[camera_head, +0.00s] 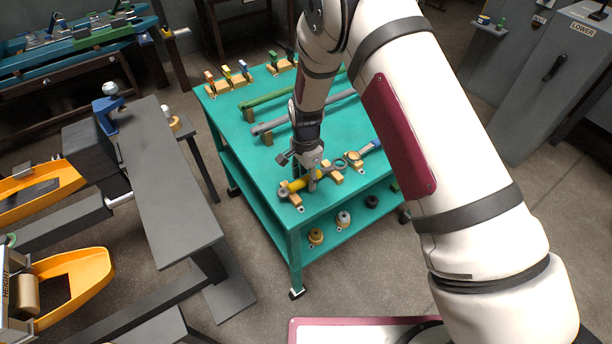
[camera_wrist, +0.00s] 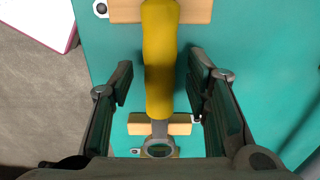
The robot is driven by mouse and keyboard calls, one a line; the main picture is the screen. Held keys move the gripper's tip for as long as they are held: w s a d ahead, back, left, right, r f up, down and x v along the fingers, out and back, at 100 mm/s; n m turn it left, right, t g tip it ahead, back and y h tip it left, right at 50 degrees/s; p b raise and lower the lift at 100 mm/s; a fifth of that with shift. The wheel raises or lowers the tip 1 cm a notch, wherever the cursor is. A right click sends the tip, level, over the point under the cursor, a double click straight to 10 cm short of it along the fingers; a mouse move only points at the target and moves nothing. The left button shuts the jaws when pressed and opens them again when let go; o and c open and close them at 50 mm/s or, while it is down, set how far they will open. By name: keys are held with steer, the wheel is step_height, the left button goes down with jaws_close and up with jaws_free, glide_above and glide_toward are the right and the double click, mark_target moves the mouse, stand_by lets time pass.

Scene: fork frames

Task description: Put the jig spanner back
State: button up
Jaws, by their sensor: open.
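The spanner with the yellow handle (camera_head: 299,184) lies across two wooden rests near the front edge of the green cart top (camera_head: 252,158). In the wrist view its yellow handle (camera_wrist: 160,60) runs lengthwise down the middle, with a grey ring end (camera_wrist: 158,148) at the bottom. The rests show as an upper block (camera_wrist: 195,11) and a lower block (camera_wrist: 178,127). My gripper (camera_head: 312,178) is open, low over the spanner. In the wrist view its fingers (camera_wrist: 160,85) stand on both sides of the handle, with a visible gap on each side.
Another tool with a blue part (camera_head: 369,147) lies to the right on the cart. Green and grey bars and small coloured clamps (camera_head: 228,77) are farther back. A lower shelf holds small round parts (camera_head: 343,218). A dark bench (camera_head: 165,180) stands left, across a floor gap.

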step_height(320, 180, up, 14)
steer(key=b, duration=0.2)
step_height(320, 180, up, 11)
steer(key=n+t, duration=0.1)
steer(key=n, duration=0.1)
glide_above(306, 178)
steer(key=s+d, duration=0.3)
steer(key=d, duration=0.2)
steer(key=s+d+r+n+t+y, duration=0.1)
steer(key=s+d+r+n+t, duration=0.3)
steer(key=s+d+r, duration=0.75)
steer(key=s+d+r+n, duration=0.1)
steer(key=s+r+n, duration=0.1)
steer(key=s, duration=0.3)
steer(key=s+d+r+n+h, duration=0.1)
steer(key=s+r+n, duration=0.1)
steer(key=s, duration=0.3)
steer(key=shift+s+d+n, duration=0.3)
steer(key=shift+d+n, duration=0.1)
steer(key=shift+s+d+t, duration=0.2)
steer(key=shift+s+t, duration=0.1)
steer(key=shift+s, duration=0.15)
steer(key=shift+c, duration=0.3)
